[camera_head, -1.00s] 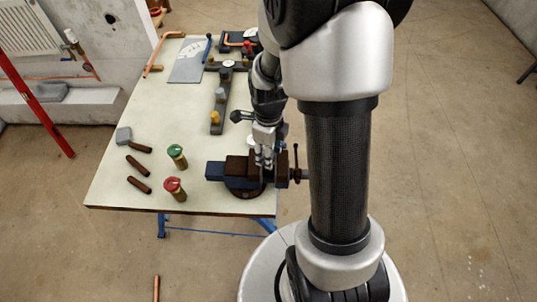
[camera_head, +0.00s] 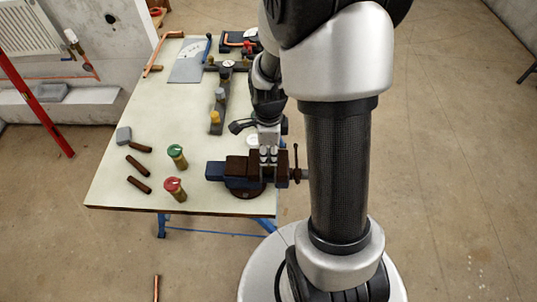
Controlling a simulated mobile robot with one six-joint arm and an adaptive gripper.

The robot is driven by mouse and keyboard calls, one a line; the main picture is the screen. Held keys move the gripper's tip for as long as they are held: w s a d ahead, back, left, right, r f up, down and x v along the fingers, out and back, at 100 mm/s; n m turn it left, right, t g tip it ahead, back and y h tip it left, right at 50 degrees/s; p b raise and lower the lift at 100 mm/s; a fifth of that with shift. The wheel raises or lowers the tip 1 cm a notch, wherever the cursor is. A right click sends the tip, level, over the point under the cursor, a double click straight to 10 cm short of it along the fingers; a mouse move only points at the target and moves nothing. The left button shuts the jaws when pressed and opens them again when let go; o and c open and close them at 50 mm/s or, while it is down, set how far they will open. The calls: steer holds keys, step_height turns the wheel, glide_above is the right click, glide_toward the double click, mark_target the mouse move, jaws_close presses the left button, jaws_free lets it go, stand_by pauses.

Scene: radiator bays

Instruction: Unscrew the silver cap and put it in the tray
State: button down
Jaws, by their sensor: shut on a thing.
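My gripper (camera_head: 268,164) points down over the vise (camera_head: 228,170) at the right front of the table, with its fingers closed together at the jaws. The silver cap is between the fingertips and too small and covered to make out. Whatever the vise clamps below is also hidden. A dark tray-like holder (camera_head: 232,40) with a copper-coloured piece stands at the far end of the table; I cannot tell whether it is the tray.
A red-topped cylinder (camera_head: 174,188) and a green-topped one (camera_head: 177,156) stand left of the vise. Brown-handled tools (camera_head: 138,165) lie farther left. A dark rail with coloured knobs (camera_head: 217,118) lies behind. The table's left middle is clear.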

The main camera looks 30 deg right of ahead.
steer(key=n, duration=0.7)
steer(key=shift+n, duration=0.3)
steer(key=n, duration=0.4)
steer(key=shift+n, duration=0.3)
steer(key=n, duration=0.8)
steer(key=shift+n, duration=0.4)
steer(key=n, duration=0.5)
steer(key=c, duration=1.4)
jaws_free()
steer(key=shift+o, duration=0.2)
